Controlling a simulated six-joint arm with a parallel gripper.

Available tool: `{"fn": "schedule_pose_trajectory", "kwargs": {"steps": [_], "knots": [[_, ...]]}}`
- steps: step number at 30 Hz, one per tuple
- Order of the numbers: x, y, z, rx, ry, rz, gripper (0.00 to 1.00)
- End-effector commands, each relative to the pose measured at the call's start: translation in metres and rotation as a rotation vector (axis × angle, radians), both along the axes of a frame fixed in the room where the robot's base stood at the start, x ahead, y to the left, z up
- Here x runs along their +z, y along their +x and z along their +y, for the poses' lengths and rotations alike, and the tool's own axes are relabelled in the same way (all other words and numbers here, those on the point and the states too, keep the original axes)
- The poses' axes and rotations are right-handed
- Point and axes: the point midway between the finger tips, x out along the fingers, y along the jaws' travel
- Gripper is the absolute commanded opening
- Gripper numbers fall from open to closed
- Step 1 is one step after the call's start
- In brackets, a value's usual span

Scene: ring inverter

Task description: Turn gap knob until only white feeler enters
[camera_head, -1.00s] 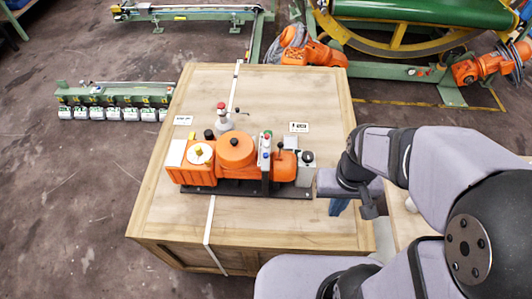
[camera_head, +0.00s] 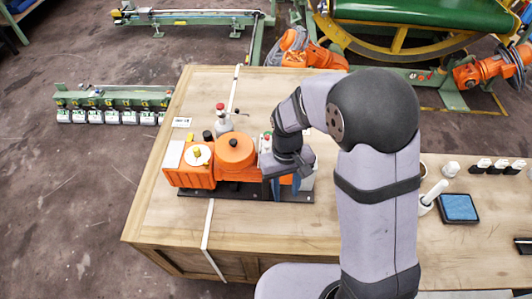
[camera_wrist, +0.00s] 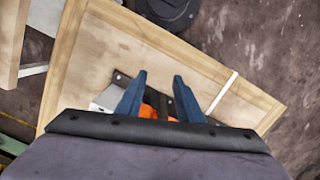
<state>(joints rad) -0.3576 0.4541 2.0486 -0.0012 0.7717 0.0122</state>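The orange machine (camera_head: 235,148) lies on the wooden crate, on a black base plate (camera_head: 240,189). At its left end a yellow knob (camera_head: 197,153) sits on a white disc; I cannot tell if this is the gap knob. My gripper (camera_head: 284,188) is over the machine's right end, its blue fingers pointing down, and hides much of that end. In the wrist view my gripper (camera_wrist: 160,77) has its fingers apart, with orange and grey machine parts partly visible between and beyond them. I cannot tell whether they touch. I cannot make out the white feeler.
The wooden crate (camera_head: 220,232) has a white strap across it. A bottle with a red top (camera_head: 222,118) stands behind the machine. On the table at right are a blue pad (camera_head: 459,207), a white-handled item (camera_head: 434,192) and several small black items. The crate's front is clear.

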Motion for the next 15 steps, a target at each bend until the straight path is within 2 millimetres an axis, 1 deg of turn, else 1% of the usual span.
{"fn": "schedule_pose_trajectory", "kwargs": {"steps": [1, 2, 3, 5, 6, 8, 9, 12, 13, 14, 15], "knots": [[-0.003, 0.021, 0.014, 0.003, 0.005, -0.018, 0.33], [-0.002, 0.032, 0.021, -0.001, 0.008, -0.028, 0.33], [0.001, 0.048, 0.030, -0.011, 0.014, -0.046, 0.33], [0.008, 0.071, 0.040, -0.035, 0.022, -0.073, 0.33], [0.016, 0.086, 0.046, -0.055, 0.029, -0.093, 0.33], [0.031, 0.107, 0.054, -0.088, 0.042, -0.127, 0.33], [0.044, 0.120, 0.059, -0.111, 0.051, -0.151, 0.33], [0.071, 0.141, 0.068, -0.175, 0.067, -0.189, 0.33], [0.077, 0.144, 0.069, -0.200, 0.067, -0.190, 0.33], [0.081, 0.144, 0.069, -0.231, 0.062, -0.183, 0.33], [0.079, 0.136, 0.065, -0.267, 0.044, -0.155, 0.33]]}}
